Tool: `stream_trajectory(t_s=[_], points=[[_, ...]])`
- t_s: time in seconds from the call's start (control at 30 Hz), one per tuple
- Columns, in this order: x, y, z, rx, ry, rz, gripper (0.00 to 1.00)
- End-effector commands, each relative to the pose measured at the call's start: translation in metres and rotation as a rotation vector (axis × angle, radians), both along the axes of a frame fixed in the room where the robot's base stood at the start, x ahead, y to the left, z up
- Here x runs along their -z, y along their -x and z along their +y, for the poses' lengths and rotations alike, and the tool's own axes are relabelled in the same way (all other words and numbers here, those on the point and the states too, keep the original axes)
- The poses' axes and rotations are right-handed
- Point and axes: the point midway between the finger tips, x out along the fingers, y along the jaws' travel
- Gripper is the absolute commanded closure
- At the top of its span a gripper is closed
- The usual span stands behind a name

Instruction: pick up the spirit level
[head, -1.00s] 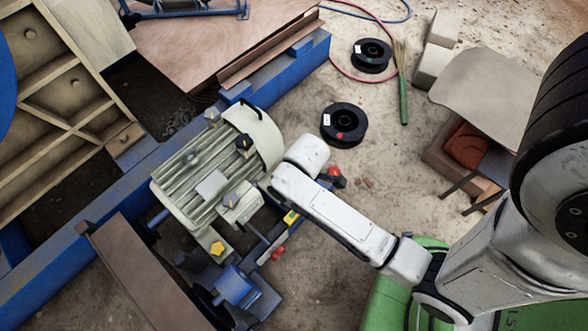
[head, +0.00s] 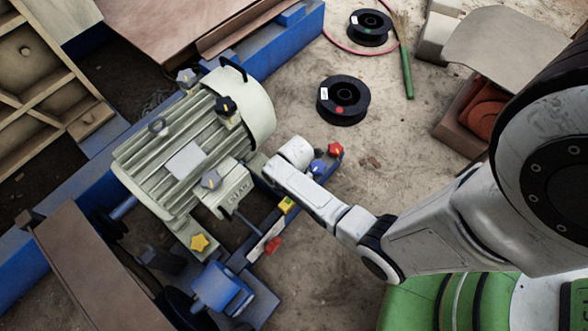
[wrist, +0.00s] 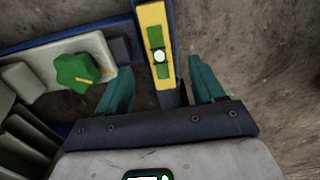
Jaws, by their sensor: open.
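The spirit level (wrist: 155,28) is a yellow bar with a green vial, at the top centre of the wrist view. Its lower end reaches down between the two teal fingers of my gripper (wrist: 160,66). The fingers are open, one on each side of it, with gaps visible; it is not gripped. In the head view a small yellow piece (head: 287,205), which looks like the level, shows on the blue rail beside the motor, just below my arm. My gripper's fingers are hidden there by the arm's end.
The ribbed motor (head: 185,150) stands left of my arm's end. A green star knob (wrist: 77,72) is left of the fingers. Yellow (head: 200,242) and red (head: 273,245) knobs sit nearby. Black spools (head: 343,100) lie on the sandy floor, which is open right of the rail.

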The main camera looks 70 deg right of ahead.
Motion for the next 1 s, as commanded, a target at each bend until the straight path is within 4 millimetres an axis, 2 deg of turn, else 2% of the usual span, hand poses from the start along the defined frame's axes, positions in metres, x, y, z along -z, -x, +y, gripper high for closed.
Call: stream_trajectory(t_s=[0.03,0.1,0.37,0.73,1.0], points=[[0.013,0.0,0.0,0.001,-0.001,0.002,0.32],[0.02,0.0,0.0,0.001,0.0,0.001,0.32],[0.032,0.0,0.0,0.002,0.0,0.001,0.32],[0.075,-0.001,-0.002,0.003,-0.001,0.002,0.32],[0.078,-0.002,-0.002,0.003,0.0,0.0,0.32]])
